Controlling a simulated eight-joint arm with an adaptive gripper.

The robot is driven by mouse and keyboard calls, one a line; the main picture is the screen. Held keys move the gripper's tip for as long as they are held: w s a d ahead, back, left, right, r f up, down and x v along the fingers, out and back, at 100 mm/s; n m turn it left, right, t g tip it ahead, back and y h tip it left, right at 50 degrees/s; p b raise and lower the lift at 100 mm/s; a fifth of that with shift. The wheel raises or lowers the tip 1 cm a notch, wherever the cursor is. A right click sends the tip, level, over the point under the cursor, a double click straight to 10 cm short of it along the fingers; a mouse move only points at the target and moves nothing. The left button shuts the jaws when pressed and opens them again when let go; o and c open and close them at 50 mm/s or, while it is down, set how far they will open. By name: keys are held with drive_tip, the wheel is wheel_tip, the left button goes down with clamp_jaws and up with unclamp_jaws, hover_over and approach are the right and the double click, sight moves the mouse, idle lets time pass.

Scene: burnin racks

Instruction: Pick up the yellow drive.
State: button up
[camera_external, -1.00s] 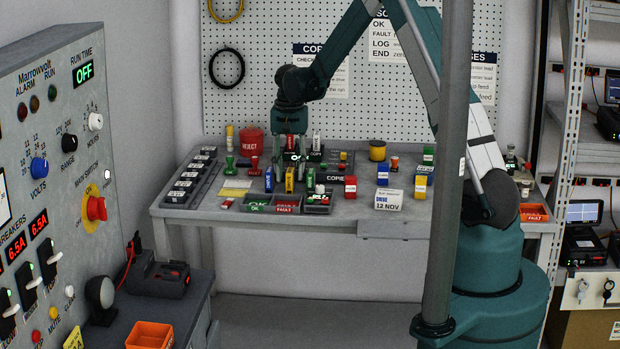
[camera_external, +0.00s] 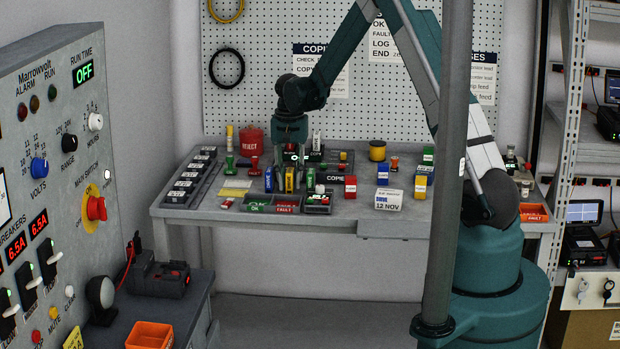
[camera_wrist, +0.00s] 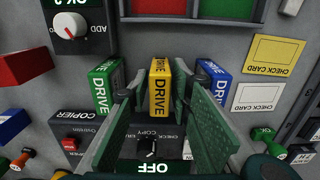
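The yellow drive (camera_external: 290,180) stands upright among other drives near the front of the bench; in the wrist view its DRIVE label (camera_wrist: 160,88) faces up at the centre. My gripper (camera_external: 290,163) is above it, pointing down. In the wrist view my gripper (camera_wrist: 158,92) is open, its green pads either side of the yellow drive with gaps. The green drive (camera_wrist: 104,86) is just left of the left finger and the blue drive (camera_wrist: 216,82) is by the right finger. Whether the fingertips reach below the drive's top is unclear.
The copier (camera_wrist: 150,146) with its knob lies beside the drive row. OK and FAULT trays (camera_external: 257,206) are in front. A red reject bin (camera_external: 252,140) stands at the back. Check cards (camera_wrist: 274,60) lie flat beside the blue drive.

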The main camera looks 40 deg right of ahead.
sight(290, 170)
drive_tip(key=c, duration=0.6)
drive_tip(key=shift+r, duration=0.1)
drive_tip(key=shift+r, duration=4.9)
